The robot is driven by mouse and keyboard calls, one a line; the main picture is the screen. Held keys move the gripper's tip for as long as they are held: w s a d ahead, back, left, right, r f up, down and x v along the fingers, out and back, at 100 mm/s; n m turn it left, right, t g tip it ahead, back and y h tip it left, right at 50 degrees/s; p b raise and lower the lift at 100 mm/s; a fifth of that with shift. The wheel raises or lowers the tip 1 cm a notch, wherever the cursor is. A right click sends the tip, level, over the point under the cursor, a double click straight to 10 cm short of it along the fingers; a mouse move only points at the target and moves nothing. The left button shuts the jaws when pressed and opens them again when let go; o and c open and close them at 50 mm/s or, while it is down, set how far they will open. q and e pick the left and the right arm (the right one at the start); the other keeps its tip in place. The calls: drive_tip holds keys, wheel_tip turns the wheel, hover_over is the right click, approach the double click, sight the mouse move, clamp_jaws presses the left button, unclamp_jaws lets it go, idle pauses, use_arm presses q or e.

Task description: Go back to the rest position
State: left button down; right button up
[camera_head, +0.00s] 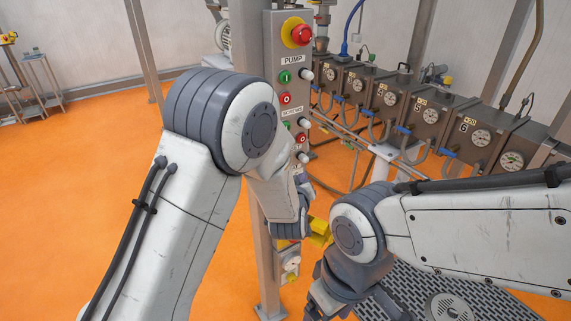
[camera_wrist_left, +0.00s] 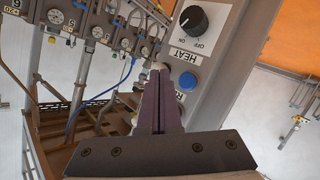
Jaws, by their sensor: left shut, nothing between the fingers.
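My left gripper (camera_wrist_left: 160,72) is shut and empty in the left wrist view, its two purple-grey fingers pressed together. In the head view my left arm (camera_head: 240,120) bends in front of the panel post, and the gripper is largely hidden at the panel's lower part.
The panel (camera_head: 270,60) carries a red emergency button (camera_head: 300,33) and several green and red buttons. A row of brown barrel sections with gauges (camera_head: 410,100) runs to the right. A black grate (camera_head: 450,295) lies at the lower right. The orange floor (camera_head: 70,180) at left is open.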

use_arm(q)
drive_tip(key=s+d+m+g+h, duration=0.2)
drive_tip(key=s+d+m+g, duration=0.25)
drive_tip(key=s, duration=0.55)
drive_tip(key=s+a+r+m+g+y, duration=0.1)
drive_tip(key=s+a+m+g, duration=0.2)
drive_tip(key=s, duration=1)
drive_tip(key=s+a+r+m+g+y+b, duration=0.1)
drive_tip(key=s+a+m+g, duration=0.3)
drive_tip(key=s, duration=1)
drive_tip(key=a+g, duration=0.3)
drive_tip(key=shift+s+y, duration=0.3)
drive_tip(key=shift+y, duration=0.1)
